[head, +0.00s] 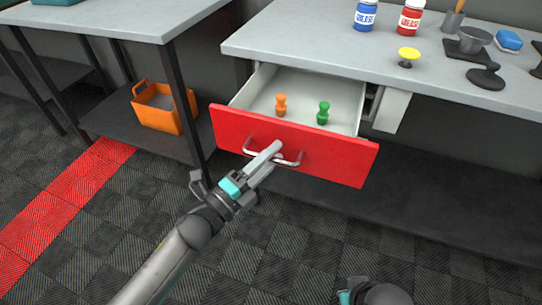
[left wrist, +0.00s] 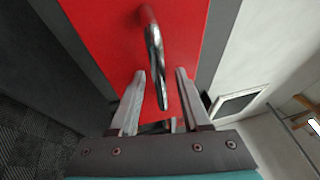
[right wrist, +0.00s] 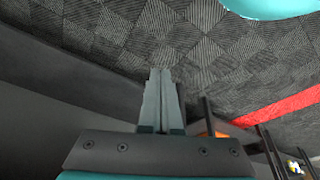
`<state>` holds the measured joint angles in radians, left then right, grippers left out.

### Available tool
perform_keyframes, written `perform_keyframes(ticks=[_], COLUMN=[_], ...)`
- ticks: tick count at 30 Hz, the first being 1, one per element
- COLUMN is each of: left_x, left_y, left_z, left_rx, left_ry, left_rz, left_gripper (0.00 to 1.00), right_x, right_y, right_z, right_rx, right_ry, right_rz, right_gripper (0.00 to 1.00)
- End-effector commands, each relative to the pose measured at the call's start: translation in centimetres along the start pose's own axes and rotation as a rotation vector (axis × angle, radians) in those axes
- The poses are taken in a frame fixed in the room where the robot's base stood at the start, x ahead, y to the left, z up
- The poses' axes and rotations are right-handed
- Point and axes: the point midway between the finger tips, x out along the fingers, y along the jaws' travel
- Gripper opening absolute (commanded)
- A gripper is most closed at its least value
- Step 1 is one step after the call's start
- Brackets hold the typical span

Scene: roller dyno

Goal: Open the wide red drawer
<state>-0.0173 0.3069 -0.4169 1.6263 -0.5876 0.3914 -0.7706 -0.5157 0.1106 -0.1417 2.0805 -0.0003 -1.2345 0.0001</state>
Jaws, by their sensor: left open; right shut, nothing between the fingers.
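The wide red drawer (head: 330,156) stands pulled out from under the grey workbench, with its pale inside showing. An orange peg-like piece (head: 280,105) and a green one (head: 323,113) stand upright in it. A curved metal handle (head: 290,161) is on its red front; it also shows in the left wrist view (left wrist: 155,60). My left gripper (head: 274,150) is at the handle; in the left wrist view its open fingers (left wrist: 160,78) lie on either side of the handle bar. My right gripper (right wrist: 164,75) is shut and empty, away from the drawer, over the dark floor.
The workbench top (head: 290,40) holds a blue bottle (head: 366,15), a red bottle (head: 411,18), a yellow knob (head: 408,54) and dark tools at the right. An orange bin (head: 160,108) sits on the left table's lower shelf. The floor before the drawer is clear.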

Motion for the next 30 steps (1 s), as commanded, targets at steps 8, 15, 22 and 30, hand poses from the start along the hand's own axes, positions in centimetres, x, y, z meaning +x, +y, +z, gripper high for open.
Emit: perform_keyframes(ticks=[8, 15, 22, 30], left_x=[-0.1, -2.9, -7.6, -12.8], left_y=[0.0, 0.0, 0.0, 0.0], left_z=[0.0, 0.0, 0.0, 0.0], left_rx=[0.000, -0.001, -0.002, -0.002], left_ry=[-0.001, -0.002, -0.001, -0.001], left_rz=[0.000, 0.004, 0.005, 0.004], left_gripper=[0.47, 0.47, 0.47, 0.47], right_x=[-0.1, 0.9, 2.3, 3.6], right_y=[0.0, 0.1, -0.1, -0.1], right_z=[0.0, 0.5, 1.7, 3.1], right_rx=[0.000, 0.000, -0.002, -0.003], right_ry=[0.001, -0.014, -0.042, -0.068], right_rz=[0.000, 0.001, -0.002, -0.003], right_gripper=[0.00, 0.00, 0.00, 0.00])
